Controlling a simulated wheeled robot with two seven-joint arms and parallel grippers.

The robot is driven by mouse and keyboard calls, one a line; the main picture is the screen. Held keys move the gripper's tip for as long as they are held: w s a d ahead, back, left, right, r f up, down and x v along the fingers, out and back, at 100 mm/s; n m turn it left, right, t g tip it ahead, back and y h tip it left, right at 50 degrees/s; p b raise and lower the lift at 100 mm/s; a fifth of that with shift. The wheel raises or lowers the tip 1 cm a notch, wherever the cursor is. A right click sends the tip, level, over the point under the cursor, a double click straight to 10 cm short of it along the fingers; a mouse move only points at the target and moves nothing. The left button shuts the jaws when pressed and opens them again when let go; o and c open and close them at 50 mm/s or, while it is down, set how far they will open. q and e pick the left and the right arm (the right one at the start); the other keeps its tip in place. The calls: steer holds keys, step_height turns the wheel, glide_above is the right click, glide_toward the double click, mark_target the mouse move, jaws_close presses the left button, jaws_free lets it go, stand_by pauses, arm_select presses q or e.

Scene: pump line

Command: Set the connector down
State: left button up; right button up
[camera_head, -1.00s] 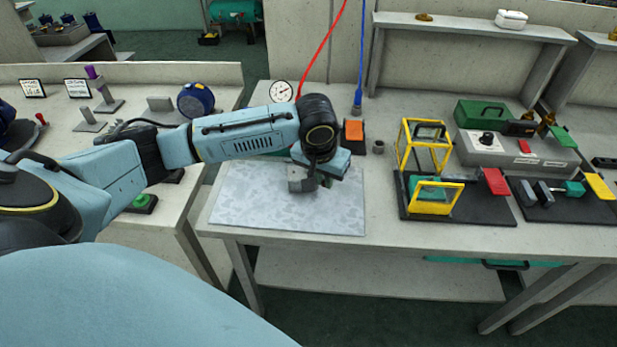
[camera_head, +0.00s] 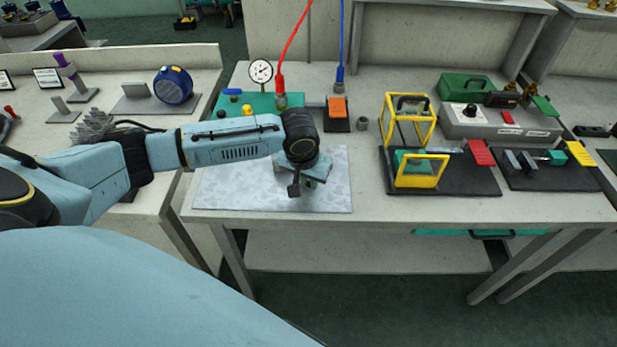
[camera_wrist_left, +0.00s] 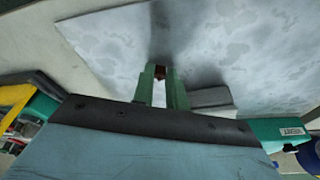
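My left gripper (camera_head: 294,188) is low over the pale mottled mat (camera_head: 225,190) on the middle bench, pointing down. In the left wrist view its two green fingers (camera_wrist_left: 161,78) stand a narrow gap apart. My right gripper is not in view.
Behind the mat are a green board (camera_head: 235,103), a round gauge (camera_head: 261,71), red (camera_head: 281,85) and blue (camera_head: 340,75) hoses, and an orange-topped block (camera_head: 337,108). A yellow-framed fixture (camera_head: 409,122) stands to the right. Bare bench lies between it and the mat.

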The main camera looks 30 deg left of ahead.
arm_select(q)
steer(key=o, duration=0.4)
steer(key=shift+c, duration=0.2)
steer(key=shift+r, duration=0.1)
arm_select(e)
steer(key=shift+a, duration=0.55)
arm_select(q)
steer(key=p+v, duration=0.2)
steer(key=v, duration=1)
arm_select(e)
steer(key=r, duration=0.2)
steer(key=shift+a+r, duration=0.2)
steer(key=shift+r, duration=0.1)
arm_select(q)
steer(key=shift+d+r, duration=0.1)
